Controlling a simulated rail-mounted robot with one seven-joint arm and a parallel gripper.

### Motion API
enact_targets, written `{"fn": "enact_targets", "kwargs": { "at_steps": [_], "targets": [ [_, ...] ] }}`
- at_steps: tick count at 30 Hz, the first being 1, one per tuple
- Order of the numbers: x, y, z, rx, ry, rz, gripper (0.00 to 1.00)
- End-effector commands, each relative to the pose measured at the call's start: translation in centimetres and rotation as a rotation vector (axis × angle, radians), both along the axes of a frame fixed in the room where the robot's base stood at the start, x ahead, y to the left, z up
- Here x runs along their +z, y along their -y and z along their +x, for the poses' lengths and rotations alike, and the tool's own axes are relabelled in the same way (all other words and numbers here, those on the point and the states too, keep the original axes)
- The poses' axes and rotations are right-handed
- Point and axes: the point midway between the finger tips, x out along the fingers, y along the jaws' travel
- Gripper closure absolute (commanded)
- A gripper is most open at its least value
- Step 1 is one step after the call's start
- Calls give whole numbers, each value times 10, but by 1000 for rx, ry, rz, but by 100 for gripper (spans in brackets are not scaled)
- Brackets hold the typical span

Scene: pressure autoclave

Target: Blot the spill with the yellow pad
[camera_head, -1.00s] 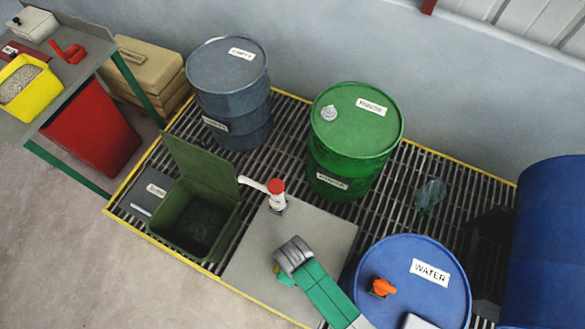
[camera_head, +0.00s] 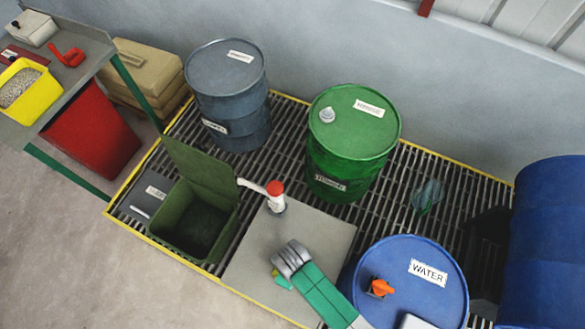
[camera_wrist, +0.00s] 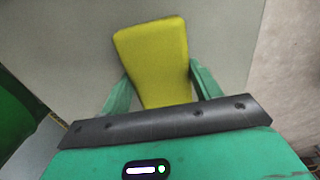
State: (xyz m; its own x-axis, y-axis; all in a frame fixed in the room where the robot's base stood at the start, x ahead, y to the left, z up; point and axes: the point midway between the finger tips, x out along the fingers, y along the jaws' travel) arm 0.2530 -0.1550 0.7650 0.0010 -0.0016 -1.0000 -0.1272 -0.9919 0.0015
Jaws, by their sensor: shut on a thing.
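A yellow pad (camera_wrist: 152,50) is held between the two green fingers of my gripper (camera_wrist: 160,88) in the wrist view. It extends forward over a plain grey surface. In the head view my gripper (camera_head: 281,279) is low over the grey plate (camera_head: 320,232), left of the blue WATER drum. The pad is mostly hidden there behind my wrist. I cannot tell whether the pad touches the plate. No spill is clearly visible on the plate. A pale translucent blue-green shape (camera_head: 428,194) lies on the grating, but I cannot tell what it is.
An open green bin (camera_head: 190,225) is to the left. The blue WATER drum (camera_head: 440,310) is close on the right; a green drum (camera_head: 345,165) and grey drum (camera_head: 232,105) stand behind.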

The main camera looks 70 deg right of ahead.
Motion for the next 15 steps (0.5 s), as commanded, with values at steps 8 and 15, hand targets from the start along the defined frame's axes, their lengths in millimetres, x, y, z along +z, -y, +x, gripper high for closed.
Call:
{"fn": "enact_targets", "kwargs": {
  "at_steps": [8,15],
  "targets": [
    [-1,2,-2,0,-3,2,59],
    [-2,9,-2,0,-3,1,59]
  ]
}}
